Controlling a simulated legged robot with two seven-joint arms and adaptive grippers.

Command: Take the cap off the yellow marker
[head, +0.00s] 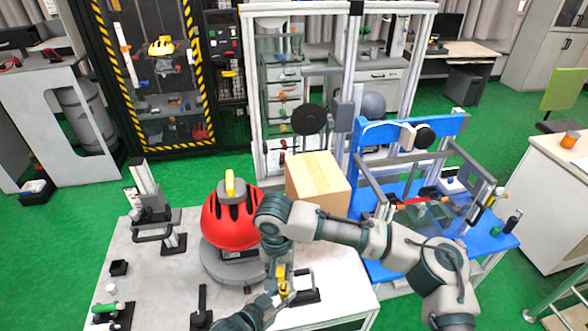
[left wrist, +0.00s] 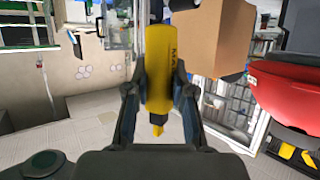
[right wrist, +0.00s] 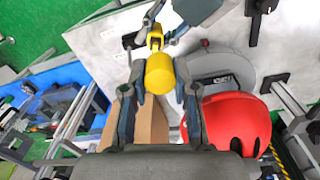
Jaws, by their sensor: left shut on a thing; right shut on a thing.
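The yellow marker (head: 283,284) is held between my two grippers above the front of the white table. My right gripper (head: 281,272) comes down on it from above and is shut on it. My left gripper (head: 280,294) is shut on it from below. In the left wrist view the marker (left wrist: 161,70) shows a wide barrel with dark lettering and a narrow yellow end pointing down between the fingers. In the right wrist view a wide yellow cylinder (right wrist: 160,74) sits between the near fingers, with the left gripper's fingers beyond. I cannot tell cap from body.
A red helmet (head: 231,215) on a grey round base stands just left of my grippers. A cardboard box (head: 318,180) is behind them. A blue bench (head: 487,243) with a clear-walled rig stands at the right. Small holders and a green-capped item (head: 107,308) are at the table's left.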

